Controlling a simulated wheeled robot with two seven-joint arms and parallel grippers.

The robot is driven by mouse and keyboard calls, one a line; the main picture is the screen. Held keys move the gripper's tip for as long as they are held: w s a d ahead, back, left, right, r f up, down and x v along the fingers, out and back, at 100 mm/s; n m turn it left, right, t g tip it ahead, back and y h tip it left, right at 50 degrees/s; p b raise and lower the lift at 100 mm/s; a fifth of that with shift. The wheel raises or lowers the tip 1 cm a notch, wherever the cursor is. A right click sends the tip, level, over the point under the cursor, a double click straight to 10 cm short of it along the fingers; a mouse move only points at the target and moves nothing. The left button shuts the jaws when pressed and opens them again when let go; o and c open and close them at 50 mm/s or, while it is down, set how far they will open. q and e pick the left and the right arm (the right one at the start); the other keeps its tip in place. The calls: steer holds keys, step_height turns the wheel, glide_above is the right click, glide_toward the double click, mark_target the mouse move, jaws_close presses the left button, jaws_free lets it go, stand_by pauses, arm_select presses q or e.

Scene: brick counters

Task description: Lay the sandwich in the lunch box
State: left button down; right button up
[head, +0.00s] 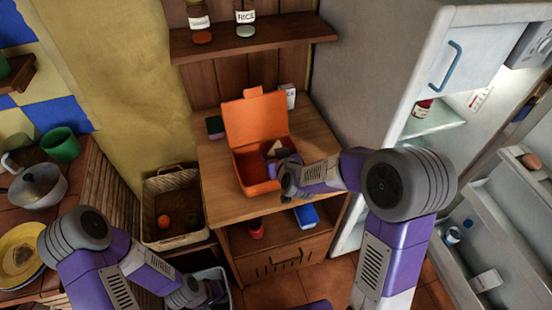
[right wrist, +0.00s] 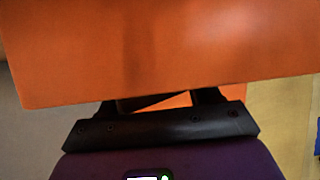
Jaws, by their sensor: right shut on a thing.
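The orange lunch box (head: 247,170) stands on the wooden counter with its lid (head: 256,118) raised at the back. My right gripper (head: 277,158) is at the right side of the box opening, shut on the sandwich (head: 275,148), a small pale wedge. The sandwich is over or inside the box; I cannot tell whether it touches the bottom. In the right wrist view the orange lid (right wrist: 170,50) fills the upper part, and the sandwich is mostly hidden by my gripper (right wrist: 160,103). My left gripper (head: 212,292) is low at the bottom, away from the box; its jaws are unclear.
A dark green item (head: 215,127) and a white carton (head: 288,95) stand beside the box. A shelf with jars (head: 245,14) hangs above. A basket (head: 173,205) stands to the left, and a fridge (head: 385,60) with its door open stands right. A blue item (head: 306,216) lies below.

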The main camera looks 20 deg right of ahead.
steer(key=shift+r, duration=0.15)
steer(key=shift+f+b, duration=0.5)
steer(key=shift+f, duration=0.15)
steer(key=o, duration=0.6)
steer(key=shift+r+p, duration=0.5)
steer(key=shift+r, duration=0.05)
steer(key=shift+p+v, duration=1.15)
steer(key=shift+v, duration=4.9)
